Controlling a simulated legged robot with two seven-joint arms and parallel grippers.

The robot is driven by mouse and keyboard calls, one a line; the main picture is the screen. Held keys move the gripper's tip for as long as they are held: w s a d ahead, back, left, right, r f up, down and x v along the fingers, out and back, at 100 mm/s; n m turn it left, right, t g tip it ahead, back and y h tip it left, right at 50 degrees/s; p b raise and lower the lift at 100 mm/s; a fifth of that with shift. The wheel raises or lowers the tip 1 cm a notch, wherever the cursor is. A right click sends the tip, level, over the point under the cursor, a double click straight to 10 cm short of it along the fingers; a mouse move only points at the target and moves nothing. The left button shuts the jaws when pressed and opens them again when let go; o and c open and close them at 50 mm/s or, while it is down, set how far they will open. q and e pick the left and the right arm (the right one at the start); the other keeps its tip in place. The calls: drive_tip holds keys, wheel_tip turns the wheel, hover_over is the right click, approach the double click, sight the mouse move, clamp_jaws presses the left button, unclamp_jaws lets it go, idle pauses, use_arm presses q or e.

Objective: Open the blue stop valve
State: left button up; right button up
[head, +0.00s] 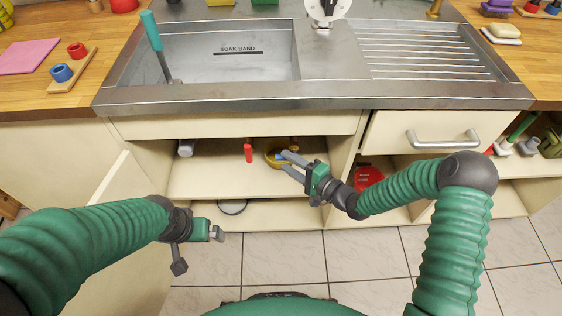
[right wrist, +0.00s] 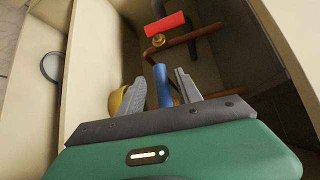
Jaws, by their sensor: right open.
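The blue valve handle (right wrist: 162,86) shows in the right wrist view as a short upright bar. It stands between the two grey fingers of my right gripper (right wrist: 158,79), with a gap on each side. In the head view my right gripper (head: 284,162) reaches into the open cabinet under the sink; its fingers hide most of the valve there. It is open. My left gripper (head: 216,232) is low in front of the cabinet, away from the valve, with nothing visible in it; its finger opening is unclear.
A red handle (head: 248,152) is left of the valve; copper pipes (right wrist: 190,37) run behind. A yellow round object (head: 272,155) sits beside my right fingers. The cabinet's divider (head: 340,175) is close to the right gripper. An open door (head: 120,190) stands at left.

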sight(282, 159)
drive_tip(key=x, duration=0.3)
drive_tip(key=shift+d+f+b, duration=0.1)
drive_tip(key=shift+f+b, duration=0.05)
drive_tip(key=shift+b, duration=0.15)
drive_tip(key=shift+w, duration=0.25)
clamp_jaws()
drive_tip(key=shift+s+f, duration=0.1)
idle(0.8)
